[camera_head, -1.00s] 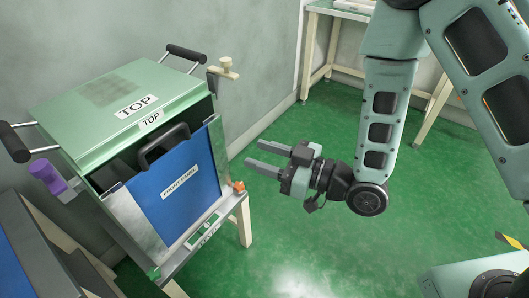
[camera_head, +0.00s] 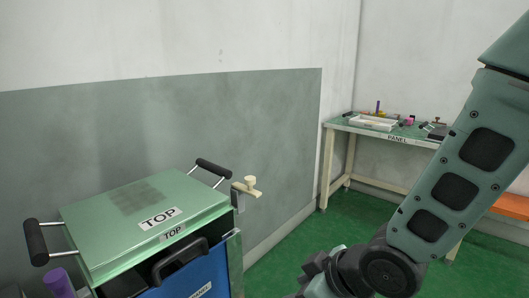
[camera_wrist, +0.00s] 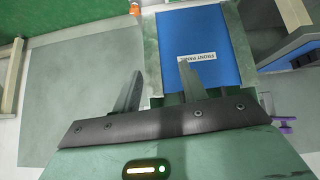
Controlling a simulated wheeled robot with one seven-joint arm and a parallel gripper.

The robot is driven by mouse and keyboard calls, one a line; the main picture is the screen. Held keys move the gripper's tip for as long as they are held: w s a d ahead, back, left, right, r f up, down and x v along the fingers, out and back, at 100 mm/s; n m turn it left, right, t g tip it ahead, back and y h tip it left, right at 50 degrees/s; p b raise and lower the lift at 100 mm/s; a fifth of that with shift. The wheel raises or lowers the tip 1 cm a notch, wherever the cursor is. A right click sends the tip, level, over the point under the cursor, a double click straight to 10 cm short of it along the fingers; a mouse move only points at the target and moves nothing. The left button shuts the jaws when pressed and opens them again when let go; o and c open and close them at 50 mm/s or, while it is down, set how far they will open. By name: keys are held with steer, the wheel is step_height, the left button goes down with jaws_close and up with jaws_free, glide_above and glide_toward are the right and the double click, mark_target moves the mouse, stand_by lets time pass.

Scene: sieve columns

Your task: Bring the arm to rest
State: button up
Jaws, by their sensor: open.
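My arm hangs at the right of the head view. My gripper is cut off at the bottom edge there, and only its wrist end shows. In the wrist view my gripper (camera_wrist: 160,88) has its two fingers spread apart with nothing between them. Beyond the fingers is the green machine's blue front panel (camera_wrist: 203,45), labelled FRONT PANEL. In the head view the machine's green top cover (camera_head: 145,213) is marked TOP and has black side handles. The blue panel (camera_head: 195,280) with its black handle shows partly below it.
A wooden latch (camera_head: 248,187) stands at the machine's right back corner. A purple knob (camera_head: 60,283) is at its left. A table labelled PANEL (camera_head: 398,139) with a white tray and small parts stands at the back right. Green floor (camera_head: 290,252) is open between them.

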steer(key=s+d+r+m+g+h, duration=0.2)
steer(key=s+d+r+g+h, duration=0.15)
steer(key=s, duration=0.45)
steer(key=s+d+r+m+g+h, duration=0.1)
steer(key=s+d+r+g+h, duration=0.2)
steer(key=s, duration=0.4)
step_height(320, 180, up, 18)
steer(key=d+t+y+p, duration=0.1)
steer(key=p, duration=1.6)
steer(key=shift+s+f, duration=0.2)
steer(key=shift+f, duration=0.05)
